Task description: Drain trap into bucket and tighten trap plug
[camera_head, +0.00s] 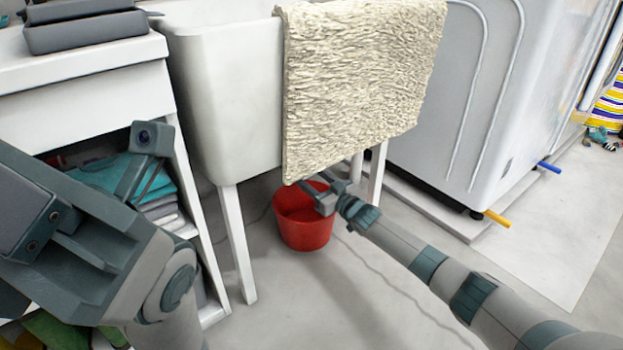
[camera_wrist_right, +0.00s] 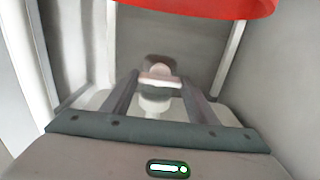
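The red bucket (camera_head: 304,230) stands on the floor under the white sink. Its red wall (camera_wrist_right: 190,6) crosses the top of the right wrist view. My right gripper (camera_head: 318,195) is at the bucket's right rim, under the towel's lower edge. In the right wrist view, the fingers of my right gripper (camera_wrist_right: 159,80) stand apart on either side of a small pale part (camera_wrist_right: 158,72), which looks like the trap plug. I cannot tell whether they press on it. The trap is hidden in the head view. My left gripper (camera_head: 140,165) is by the shelf; its fingers are unclear.
A cream towel (camera_head: 360,80) hangs over the sink (camera_head: 225,90). Sink legs (camera_head: 237,245) stand near the bucket. A shelf unit (camera_head: 95,85) with folded cloths (camera_head: 150,200) is at left. A white appliance (camera_head: 490,100) is at right. The front floor is clear.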

